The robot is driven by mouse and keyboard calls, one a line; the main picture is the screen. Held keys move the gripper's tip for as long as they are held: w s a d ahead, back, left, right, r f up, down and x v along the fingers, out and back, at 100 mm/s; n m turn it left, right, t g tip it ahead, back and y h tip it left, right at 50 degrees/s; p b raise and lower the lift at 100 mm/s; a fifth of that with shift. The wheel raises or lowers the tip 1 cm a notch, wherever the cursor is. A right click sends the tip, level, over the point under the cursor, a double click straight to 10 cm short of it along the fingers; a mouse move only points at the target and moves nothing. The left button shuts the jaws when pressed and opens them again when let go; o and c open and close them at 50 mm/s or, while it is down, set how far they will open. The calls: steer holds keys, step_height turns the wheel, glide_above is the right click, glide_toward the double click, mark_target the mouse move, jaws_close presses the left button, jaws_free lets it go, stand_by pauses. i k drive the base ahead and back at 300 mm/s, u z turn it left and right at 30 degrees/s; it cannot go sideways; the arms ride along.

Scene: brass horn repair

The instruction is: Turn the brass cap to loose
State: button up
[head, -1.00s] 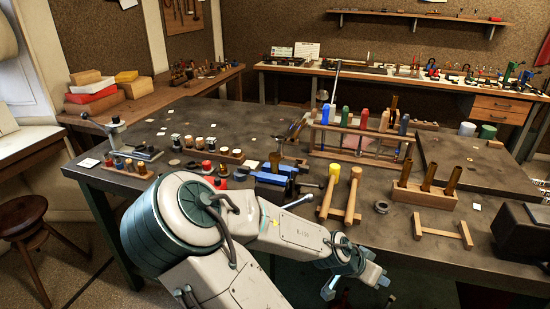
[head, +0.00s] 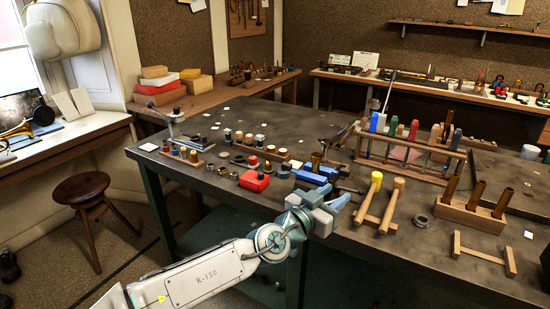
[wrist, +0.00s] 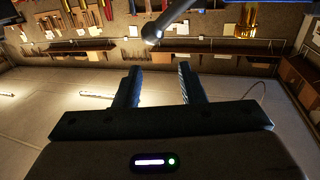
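A small upright brass cylinder (head: 316,161) stands at the blue vise (head: 311,177) on the dark workbench. It may carry the brass cap, but it is too small to tell a cap from its body. My gripper (head: 333,212) is at the bench's front edge, nearer the camera than the vise and apart from it. In the wrist view my gripper (wrist: 158,84) has its two dark fingers wide apart with nothing between them. A brass piece (wrist: 246,20) shows at the upper right of the wrist view; I cannot tell whether it is the same one.
A red box-like item (head: 255,181) sits left of the vise. Mallets (head: 374,188) lie to its right. A wooden tool rack (head: 410,157) stands behind, and a block with brass tubes (head: 470,213) stands at right. A stool (head: 80,190) is at left.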

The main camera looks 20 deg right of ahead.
mark_target(316, 157)
steer(key=u, duration=1.35)
steer(key=i, duration=1.1)
steer(key=z, duration=1.95)
